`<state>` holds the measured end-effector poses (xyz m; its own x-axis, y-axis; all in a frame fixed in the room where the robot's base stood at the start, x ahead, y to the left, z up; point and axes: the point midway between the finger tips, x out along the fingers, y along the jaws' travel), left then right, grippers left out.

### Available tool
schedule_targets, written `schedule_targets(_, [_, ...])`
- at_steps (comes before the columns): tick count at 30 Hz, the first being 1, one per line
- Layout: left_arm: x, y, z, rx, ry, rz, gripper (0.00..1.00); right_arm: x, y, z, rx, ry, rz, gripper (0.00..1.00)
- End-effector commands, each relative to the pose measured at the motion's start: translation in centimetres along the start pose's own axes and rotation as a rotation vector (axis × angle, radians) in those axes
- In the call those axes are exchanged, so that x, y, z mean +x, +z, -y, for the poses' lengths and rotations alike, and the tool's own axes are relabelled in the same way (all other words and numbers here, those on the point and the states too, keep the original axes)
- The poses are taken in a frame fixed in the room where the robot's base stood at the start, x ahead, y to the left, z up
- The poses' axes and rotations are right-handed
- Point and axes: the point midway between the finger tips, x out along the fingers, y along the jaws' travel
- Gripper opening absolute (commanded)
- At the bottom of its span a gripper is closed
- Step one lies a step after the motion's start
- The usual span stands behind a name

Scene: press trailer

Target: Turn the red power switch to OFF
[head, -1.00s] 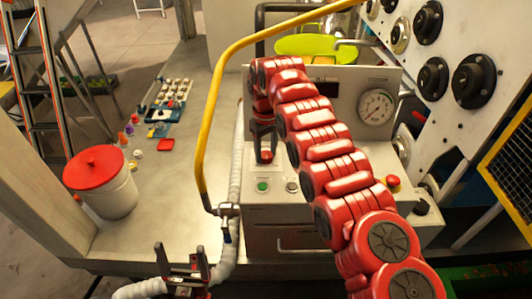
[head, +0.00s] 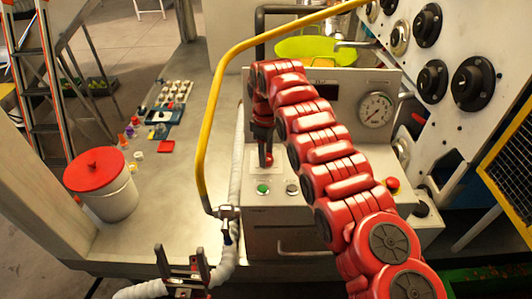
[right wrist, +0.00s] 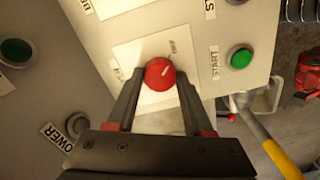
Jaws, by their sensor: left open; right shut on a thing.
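The red power switch (right wrist: 160,73) is a round knob with a white pointer line on a pale plate of the press's control panel (head: 325,190). In the right wrist view its line slants to the upper right, and the small lettering beside it is too blurred to read surely. My right gripper (right wrist: 158,76) has one finger on each side of the knob and is shut on it. In the head view the right gripper (head: 265,150) comes down over the switch and hides most of it. My left gripper (head: 182,257) is open and empty, low in front of the bench.
A green button (head: 263,189) and a grey button (head: 292,189) sit close in front of the switch. A yellow bent pipe (head: 208,130) and a white hose (head: 235,180) stand left of the panel. A red-lidded bucket (head: 102,188) is further left.

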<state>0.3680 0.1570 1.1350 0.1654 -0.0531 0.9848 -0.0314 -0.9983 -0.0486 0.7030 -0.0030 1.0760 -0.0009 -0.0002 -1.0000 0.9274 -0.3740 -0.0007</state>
Motion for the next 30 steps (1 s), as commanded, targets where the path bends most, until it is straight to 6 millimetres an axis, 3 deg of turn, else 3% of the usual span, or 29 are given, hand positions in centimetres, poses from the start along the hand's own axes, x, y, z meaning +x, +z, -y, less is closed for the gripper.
schedule_targets(12, [0.01, 0.0, 0.0, 0.0, 0.0, 0.0, 0.81, -0.11, -0.02, -0.09, -0.007, 0.003, -0.002, 0.0])
schedule_targets(13, [0.02, 0.0, 0.0, 0.0, 0.0, 0.0, 0.81, -0.11, -0.01, -0.09, -0.007, 0.003, -0.002, 0.55])
schedule_targets(17, [0.01, 0.0, 0.0, 0.0, 0.0, 0.0, 0.81, -0.08, 0.0, -0.07, -0.006, 0.002, -0.001, 0.78])
schedule_targets(30, [0.0, 0.0, 0.0, 0.0, 0.0, 0.0, 0.81, -0.67, -0.06, -0.11, -0.005, 0.004, -0.001, 0.81])
